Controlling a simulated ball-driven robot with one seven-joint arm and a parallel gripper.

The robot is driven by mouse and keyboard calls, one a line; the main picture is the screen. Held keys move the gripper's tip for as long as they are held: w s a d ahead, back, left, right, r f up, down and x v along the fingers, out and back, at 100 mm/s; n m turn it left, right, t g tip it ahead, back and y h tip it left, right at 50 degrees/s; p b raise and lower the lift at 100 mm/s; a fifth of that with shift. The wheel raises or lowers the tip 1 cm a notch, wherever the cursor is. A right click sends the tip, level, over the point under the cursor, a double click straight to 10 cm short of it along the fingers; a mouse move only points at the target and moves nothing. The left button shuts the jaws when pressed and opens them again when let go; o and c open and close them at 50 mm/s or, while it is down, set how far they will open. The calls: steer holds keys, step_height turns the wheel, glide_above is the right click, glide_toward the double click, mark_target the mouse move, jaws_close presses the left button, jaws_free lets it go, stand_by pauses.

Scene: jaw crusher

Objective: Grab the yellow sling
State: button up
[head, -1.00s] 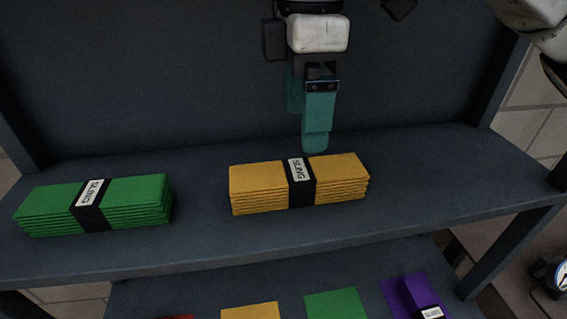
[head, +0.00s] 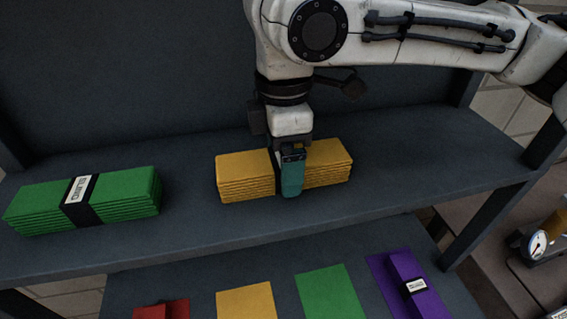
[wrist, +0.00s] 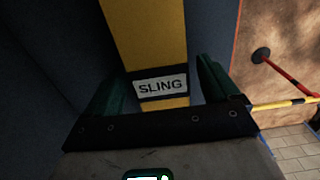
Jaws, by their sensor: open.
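The yellow sling (head: 245,176) is a folded stack with a black band around its middle, lying on the upper shelf. My gripper (head: 291,190) is over the middle of the sling, with one teal finger in front of its near side. In the wrist view the yellow sling (wrist: 145,35) runs between the two teal fingers, and its white SLING label (wrist: 160,86) shows between them. My gripper (wrist: 160,90) is open around the banded part. The far finger is hidden in the head view, and I cannot tell whether either finger touches the sling.
A green sling (head: 120,195) lies on the same shelf (head: 400,195) at left. A purple sling (head: 405,268) and a red one (head: 165,310) sit on the lower shelf, beside yellow (head: 246,302) and green (head: 329,292) patches. A gauge (head: 537,244) stands at right.

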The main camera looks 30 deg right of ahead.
steer(key=c, duration=1.3)
steer(key=shift+c, duration=0.6)
steer(key=shift+r, duration=0.15)
